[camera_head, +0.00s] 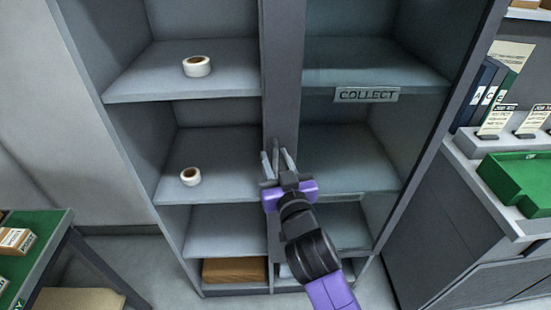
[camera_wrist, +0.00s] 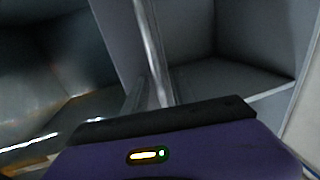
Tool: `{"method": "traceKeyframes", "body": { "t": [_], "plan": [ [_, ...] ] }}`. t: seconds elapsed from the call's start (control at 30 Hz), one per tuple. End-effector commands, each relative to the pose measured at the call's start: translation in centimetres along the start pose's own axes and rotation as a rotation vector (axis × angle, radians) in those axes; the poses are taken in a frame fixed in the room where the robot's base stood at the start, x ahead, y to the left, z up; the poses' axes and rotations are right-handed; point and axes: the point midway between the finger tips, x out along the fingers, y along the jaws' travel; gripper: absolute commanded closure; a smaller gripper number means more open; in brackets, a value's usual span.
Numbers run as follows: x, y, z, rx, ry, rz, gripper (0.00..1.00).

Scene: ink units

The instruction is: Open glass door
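A tall grey cabinet has a right half (camera_head: 350,150) that looks tinted, as if behind the glass door, with a COLLECT label (camera_head: 366,95). The door looks closed against the centre divider (camera_head: 281,70). My gripper (camera_head: 277,160) is at the divider, around middle-shelf height. Its fingers are spread apart. A thin upright bar, likely the door handle (camera_head: 275,145), shows between or just behind them; contact cannot be told. In the wrist view a shiny bar (camera_wrist: 152,50) runs down to the dark edge of my gripper body; the fingertips are hidden there.
White tape rolls sit on the open left shelves, one upper (camera_head: 197,67) and one lower (camera_head: 190,177). A brown box (camera_head: 234,270) lies at the bottom left. A green-topped table (camera_head: 40,250) is at left, and a counter with a green tray (camera_head: 515,180) at right.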

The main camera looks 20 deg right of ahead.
Motion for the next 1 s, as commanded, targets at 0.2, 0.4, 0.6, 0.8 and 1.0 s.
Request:
{"method": "traceKeyframes", "body": {
  "t": [0.2, 0.4, 0.6, 0.8, 1.0],
  "plan": [
    [-0.03, 0.0, 0.02, 0.0, 0.0, 0.0, 0.91],
    [-0.04, 0.0, 0.03, 0.0, 0.0, 0.0, 1.0],
    [-0.05, 0.0, 0.03, 0.0, 0.0, 0.0, 1.0],
    [-0.05, 0.0, 0.03, 0.0, 0.0, 0.0, 1.0],
    [-0.05, 0.0, 0.03, 0.0, 0.0, 0.0, 1.0]
  ]
}}
